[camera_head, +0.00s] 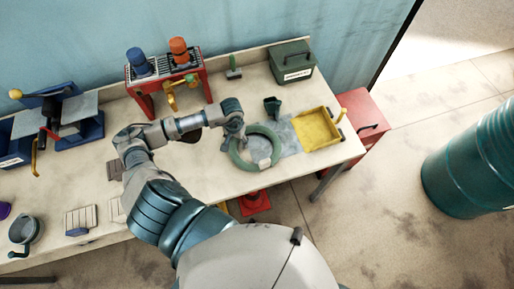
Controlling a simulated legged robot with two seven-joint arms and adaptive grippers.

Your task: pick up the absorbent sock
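A grey-green ring (274,134), which looks like the absorbent sock, lies coiled on the right part of the workbench with a pale band at its front. My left gripper (240,136) is at the ring's left rear side, with its fingers pointing down over or beside it. I cannot tell whether the fingers touch the ring or whether they are open or shut. The gripper body hides part of the ring's left edge. My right gripper is not in view.
A yellow tray (318,129) and a dark green funnel-like cup (272,105) stand close to the ring. A green box (292,62) is at the back right. A red rack (148,86) with blue and orange containers stands behind my forearm.

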